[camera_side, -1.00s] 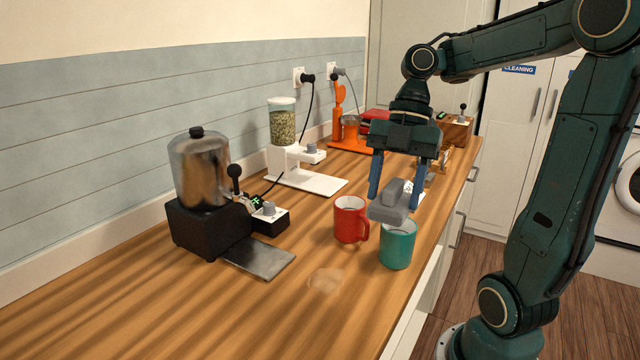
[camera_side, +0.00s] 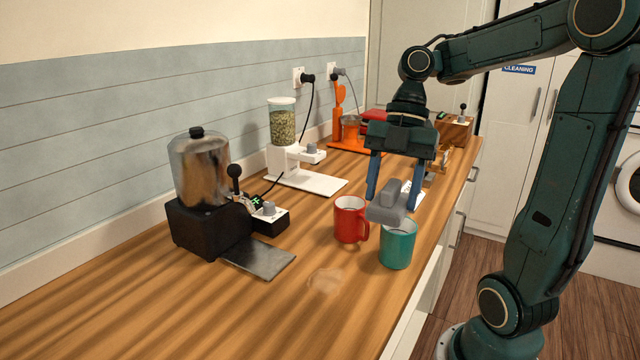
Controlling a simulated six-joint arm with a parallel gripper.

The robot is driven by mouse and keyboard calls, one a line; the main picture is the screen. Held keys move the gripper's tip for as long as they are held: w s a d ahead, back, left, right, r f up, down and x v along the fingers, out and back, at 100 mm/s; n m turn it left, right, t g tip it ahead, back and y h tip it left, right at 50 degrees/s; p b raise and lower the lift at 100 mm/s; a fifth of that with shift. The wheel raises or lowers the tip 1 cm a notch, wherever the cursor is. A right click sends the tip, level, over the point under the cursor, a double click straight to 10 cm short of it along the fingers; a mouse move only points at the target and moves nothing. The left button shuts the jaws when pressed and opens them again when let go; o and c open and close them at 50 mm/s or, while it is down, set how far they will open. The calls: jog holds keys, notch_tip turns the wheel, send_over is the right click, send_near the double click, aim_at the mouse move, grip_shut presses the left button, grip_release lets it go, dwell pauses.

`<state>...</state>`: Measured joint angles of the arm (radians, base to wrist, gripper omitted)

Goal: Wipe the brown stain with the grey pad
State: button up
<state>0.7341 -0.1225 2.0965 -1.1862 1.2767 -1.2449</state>
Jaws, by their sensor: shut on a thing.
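The brown stain (camera_side: 325,281) is a faint, pale brown smear on the wooden counter, in front of the mugs. The grey pad (camera_side: 387,208) is a block with a raised grip on top. My gripper (camera_side: 388,191) is shut on the grey pad, its blue fingers on either side of the grip. It holds the pad in the air, in the picture just above the red mug and the teal mug. Whether the pad touches a mug rim I cannot tell. The stain lies lower and to the left of the pad in the picture, fully visible.
A red mug (camera_side: 348,220) and a teal mug (camera_side: 397,246) stand right behind the stain. A black-based dispenser (camera_side: 205,228) with a metal plate (camera_side: 258,258) stands left. A white grain dispenser (camera_side: 300,176) and an orange machine (camera_side: 352,143) stand farther back. The counter's front left is clear.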

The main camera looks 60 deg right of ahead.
jog(key=shift+w+d+f+n, duration=0.1)
jog(key=shift+w+f+n, duration=0.3)
jog(key=shift+w+f, duration=0.1)
jog(key=w+f+n+g+h, duration=0.1)
jog(key=w+f+n+g, duration=0.1)
jog(key=w+f+n, duration=0.4)
jog(key=shift+w+f+n+g+h, duration=0.3)
jog(key=shift+f+n, duration=0.6)
jog(key=shift+f, duration=1.4)
jog(key=shift+s, duration=0.15)
